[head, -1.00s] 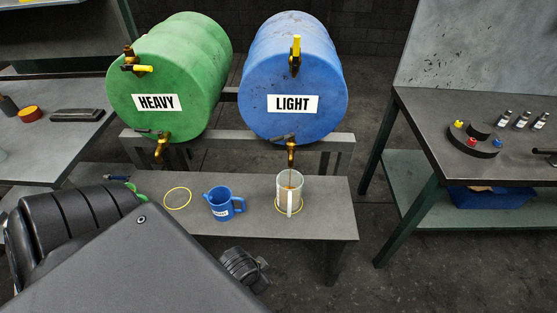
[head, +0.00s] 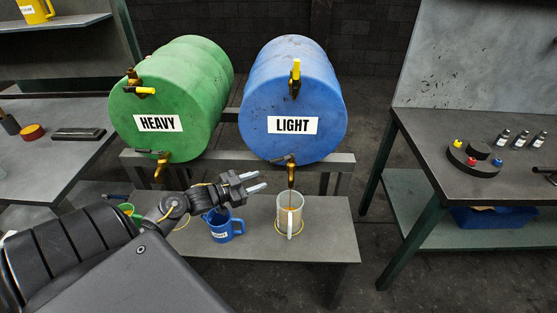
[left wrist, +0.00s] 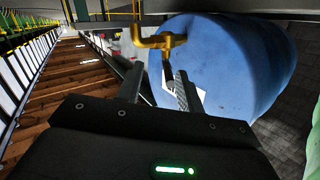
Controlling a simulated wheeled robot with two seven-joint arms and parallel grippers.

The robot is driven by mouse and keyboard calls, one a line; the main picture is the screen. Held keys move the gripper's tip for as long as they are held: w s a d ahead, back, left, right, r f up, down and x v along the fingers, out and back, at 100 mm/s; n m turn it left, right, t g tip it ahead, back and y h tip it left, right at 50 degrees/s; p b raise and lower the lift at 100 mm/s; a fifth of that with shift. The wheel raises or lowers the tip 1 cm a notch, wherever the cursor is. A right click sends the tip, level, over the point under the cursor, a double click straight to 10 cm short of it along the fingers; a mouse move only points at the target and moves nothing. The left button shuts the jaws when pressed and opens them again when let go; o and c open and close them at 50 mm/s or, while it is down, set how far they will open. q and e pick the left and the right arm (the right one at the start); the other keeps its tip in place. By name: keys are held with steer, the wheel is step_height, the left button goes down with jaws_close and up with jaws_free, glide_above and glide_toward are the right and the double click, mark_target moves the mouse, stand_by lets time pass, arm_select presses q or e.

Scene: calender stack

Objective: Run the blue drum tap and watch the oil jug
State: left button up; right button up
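The blue drum (head: 290,95) labelled LIGHT lies on a rack, with a brass tap (head: 291,176) low on its front. The tap has a dark lever (head: 282,160). A clear, pale-handled jug (head: 297,214) stands under the tap in a yellow ring; a thin brown stream shows from the spout into it. Its oil level is hard to tell. My left gripper (head: 261,182) is open and empty, left of the spout, fingers pointing right. In the left wrist view, the tap (left wrist: 160,41) and drum (left wrist: 215,65) show beyond the spread fingers (left wrist: 157,88). My right gripper is not seen.
The green drum (head: 170,90) labelled HEAVY lies to the left, with its own tap (head: 161,168). A blue jug (head: 224,231) stands on the low bench (head: 330,235), below my left gripper. A workbench (head: 430,130) with small bottles stands right.

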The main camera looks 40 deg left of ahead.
mark_target(278, 159)
arm_select(q)
step_height(278, 159, up, 4)
steer(key=a+t+h, duration=0.1)
steer(key=a+h, duration=0.1)
steer(key=a, duration=0.1)
steer(key=shift+m, duration=0.3)
steer(key=p+x, duration=0.2)
steer(key=x, duration=0.8)
steer(key=shift+d, duration=0.1)
steer(key=shift+w+d+f, duration=0.15)
steer(key=shift+w+d, duration=0.15)
steer(key=shift+w, duration=0.25)
steer(key=shift+c, duration=0.5)
jaws_close()
